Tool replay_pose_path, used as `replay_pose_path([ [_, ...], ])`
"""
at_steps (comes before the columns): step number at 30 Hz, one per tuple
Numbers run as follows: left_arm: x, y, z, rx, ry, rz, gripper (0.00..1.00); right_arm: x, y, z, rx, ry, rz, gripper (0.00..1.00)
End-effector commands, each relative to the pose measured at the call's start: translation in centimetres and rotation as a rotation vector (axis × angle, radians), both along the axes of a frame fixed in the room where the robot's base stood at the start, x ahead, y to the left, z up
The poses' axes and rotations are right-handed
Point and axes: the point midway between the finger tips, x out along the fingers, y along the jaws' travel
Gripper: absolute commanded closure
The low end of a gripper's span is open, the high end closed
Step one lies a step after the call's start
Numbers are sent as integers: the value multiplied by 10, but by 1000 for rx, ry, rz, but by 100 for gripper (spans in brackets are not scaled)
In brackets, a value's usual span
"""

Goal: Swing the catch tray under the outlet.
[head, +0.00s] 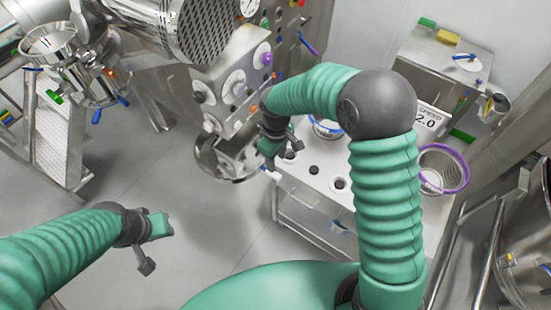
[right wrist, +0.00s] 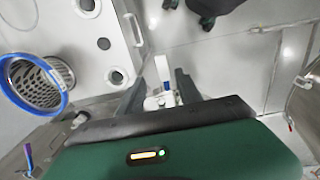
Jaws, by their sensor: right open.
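The catch tray (head: 207,169), a round shallow steel pan, shows in the head view below a grey-white panel housing with knobs, which hides part of it. I cannot make out the outlet clearly. My right gripper (head: 268,157) is just right of the tray, beside a small white bar end (head: 272,174). In the right wrist view, my right gripper (right wrist: 158,92) is open. A white bar with a blue band (right wrist: 165,70) shows between or just beyond its fingers; contact is unclear. My left gripper (head: 158,240) is low at the left, over bare floor, apart from everything.
A white-topped bench (head: 316,185) with round holes stands right of the tray. A blue-rimmed sieve (right wrist: 34,85) and a purple-rimmed basket (head: 443,170) are near it. Steel steps (head: 55,140) stand at the left. The floor between is clear.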

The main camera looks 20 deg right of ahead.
Motion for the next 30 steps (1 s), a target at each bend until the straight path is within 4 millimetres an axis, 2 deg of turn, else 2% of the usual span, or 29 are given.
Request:
replay_pose_path([
  [3, 0, 0, 13, 0, 0, 0, 64, 0, 0, 14, 0, 0, 0, 58],
  [30, 0, 0, 77, 0, 0, 0, 64, -1, 0, 90, 1, -1, -1, 58],
])
